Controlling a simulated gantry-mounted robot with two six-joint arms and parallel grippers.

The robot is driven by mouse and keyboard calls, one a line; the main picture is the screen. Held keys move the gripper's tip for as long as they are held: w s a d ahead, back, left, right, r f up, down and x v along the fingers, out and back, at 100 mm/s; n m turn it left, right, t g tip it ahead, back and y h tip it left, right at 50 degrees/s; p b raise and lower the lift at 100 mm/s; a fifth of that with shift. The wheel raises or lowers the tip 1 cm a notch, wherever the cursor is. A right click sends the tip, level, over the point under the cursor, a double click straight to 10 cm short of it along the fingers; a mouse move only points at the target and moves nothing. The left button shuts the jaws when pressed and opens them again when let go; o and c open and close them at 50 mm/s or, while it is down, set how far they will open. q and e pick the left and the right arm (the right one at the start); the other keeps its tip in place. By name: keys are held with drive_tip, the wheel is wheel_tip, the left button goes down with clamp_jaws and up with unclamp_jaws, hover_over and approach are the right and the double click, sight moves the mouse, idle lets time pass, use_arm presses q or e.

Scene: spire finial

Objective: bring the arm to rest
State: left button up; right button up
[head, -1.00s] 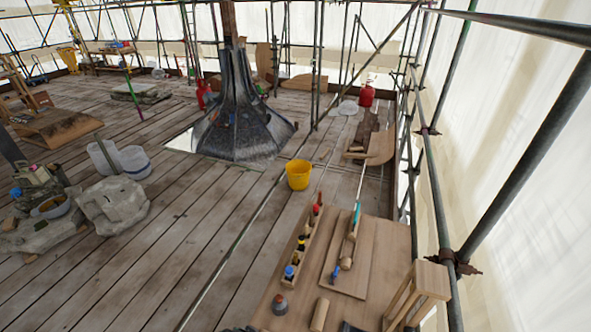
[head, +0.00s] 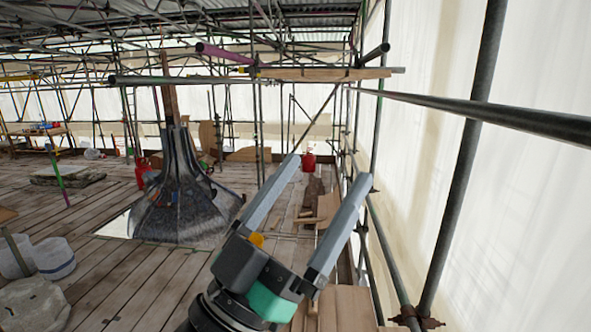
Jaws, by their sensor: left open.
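My left gripper (head: 328,171) is raised large in the foreground of the head view, right of centre. Its two long grey fingers point up and to the right. They are spread wide apart with nothing between them. The gripper hides most of the yellow bucket (head: 257,240) and much of the wooden work board (head: 350,305) at the bottom. My right gripper is not in view.
The dark spire (head: 185,195) stands on the plank deck left of the gripper. Scaffold poles (head: 465,150) and white sheeting close off the right side. Pale tubs (head: 52,258) and a stone block (head: 32,305) stand at lower left. The middle planks are clear.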

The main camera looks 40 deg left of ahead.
use_arm(q)
drive_tip(key=s+d+r+t+h+p, duration=0.1)
drive_tip(key=s+r+p, duration=0.2)
drive_tip(key=r, duration=0.4)
drive_tip(key=shift+s+d+r+m+t+h, duration=0.3)
drive_tip(key=shift+s, duration=0.5)
